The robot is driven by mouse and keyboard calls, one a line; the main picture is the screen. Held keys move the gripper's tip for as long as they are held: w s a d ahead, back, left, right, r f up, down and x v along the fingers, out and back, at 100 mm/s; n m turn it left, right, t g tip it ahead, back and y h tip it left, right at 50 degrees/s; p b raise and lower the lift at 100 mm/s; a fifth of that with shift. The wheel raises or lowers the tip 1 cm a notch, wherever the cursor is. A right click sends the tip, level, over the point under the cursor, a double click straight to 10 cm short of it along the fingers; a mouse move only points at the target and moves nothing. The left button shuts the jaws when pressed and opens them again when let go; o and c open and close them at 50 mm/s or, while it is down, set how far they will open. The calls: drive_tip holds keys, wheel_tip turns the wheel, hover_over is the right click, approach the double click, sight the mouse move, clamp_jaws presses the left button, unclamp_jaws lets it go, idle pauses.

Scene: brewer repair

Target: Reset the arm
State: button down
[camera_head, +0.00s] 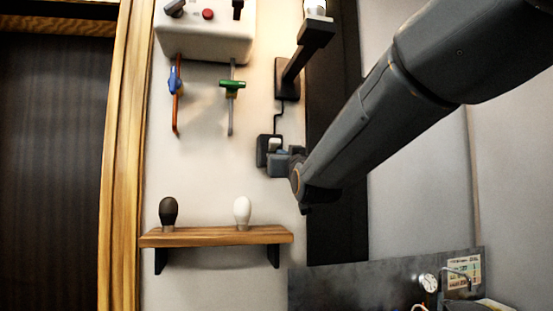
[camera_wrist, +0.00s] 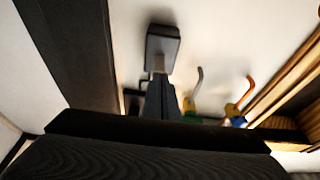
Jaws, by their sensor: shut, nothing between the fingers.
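My arm (camera_head: 380,105) reaches in from the upper right of the head view, and its wrist (camera_head: 312,188) is bent near the wall, above and right of the wooden shelf. My gripper (camera_wrist: 160,143) shows in the wrist view as dark, ridged parts across the bottom. It is shut with nothing held. In the head view the fingertips are hard to make out against the dark parts by the wall.
A black bracket (camera_head: 300,58) juts from the wall. A panel with a gauge (camera_head: 428,283) stands lower right.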

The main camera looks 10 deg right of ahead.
drive_tip(key=shift+s, duration=0.5)
drive_tip(key=shift+f, duration=0.1)
drive_tip(key=s+f+g, duration=0.3)
drive_tip(key=f+g, duration=0.3)
drive_tip(key=f, duration=1.2)
drive_tip(key=s+f+g, duration=0.3)
drive_tip(key=f+g, duration=0.2)
drive_tip(key=f, duration=1.4)
drive_tip(key=s+f+g, duration=0.9)
drive_tip(key=s+f, duration=1)
drive_tip(key=s, duration=0.4)
drive_tip(key=shift+s+f, duration=0.2)
drive_tip(key=shift+s, duration=0.15)
